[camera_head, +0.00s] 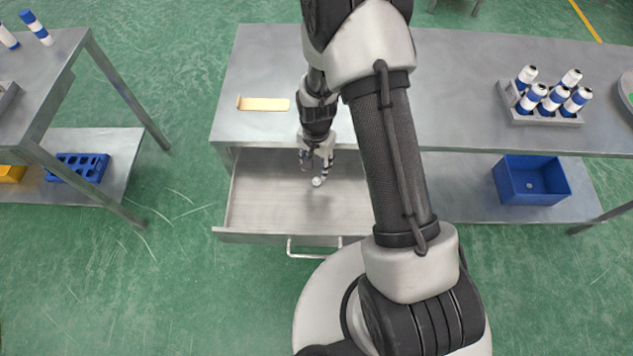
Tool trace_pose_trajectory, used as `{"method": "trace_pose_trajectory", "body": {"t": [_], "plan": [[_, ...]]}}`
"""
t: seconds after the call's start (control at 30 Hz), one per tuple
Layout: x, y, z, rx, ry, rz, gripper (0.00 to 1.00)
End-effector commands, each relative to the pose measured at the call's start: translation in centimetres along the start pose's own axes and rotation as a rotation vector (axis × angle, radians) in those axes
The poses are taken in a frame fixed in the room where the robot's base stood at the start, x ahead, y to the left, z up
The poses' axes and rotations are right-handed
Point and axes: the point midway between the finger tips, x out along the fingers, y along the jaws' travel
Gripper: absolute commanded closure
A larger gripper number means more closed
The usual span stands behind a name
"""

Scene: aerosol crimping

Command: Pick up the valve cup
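A small whitish piece (317,182), which looks like the valve cup, shows in the open drawer (260,205) under the table. My gripper (315,168) points down into the drawer, with its fingertips just behind the small piece in the picture. The fingers look a little apart, but they are too small here to tell whether they are open or touch the piece. I cannot tell whether the piece rests on the drawer floor or is held.
The drawer front has a handle (303,251). On the tabletop lie a tan plate (264,104) and, at right, a grey rack (510,108) of several blue-and-white cans. A blue bin (532,182) stands on the lower shelf. Another table (45,75) stands at left.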

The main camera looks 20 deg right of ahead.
Motion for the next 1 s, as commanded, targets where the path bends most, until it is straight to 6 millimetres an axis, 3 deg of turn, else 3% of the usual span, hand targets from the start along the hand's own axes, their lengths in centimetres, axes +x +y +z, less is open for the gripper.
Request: {"method": "trace_pose_trajectory", "body": {"t": [0.1, 0.47, 0.7, 1.0], "plan": [[2.5, 0.0, 0.0, 0.000, -0.001, 0.001, 0.61], [5.0, 0.0, -0.1, -0.001, 0.000, 0.000, 0.61], [8.6, -0.1, -0.3, 0.000, -0.001, 0.001, 0.61], [9.1, -0.1, -0.3, -0.001, 0.001, -0.001, 0.61]]}}
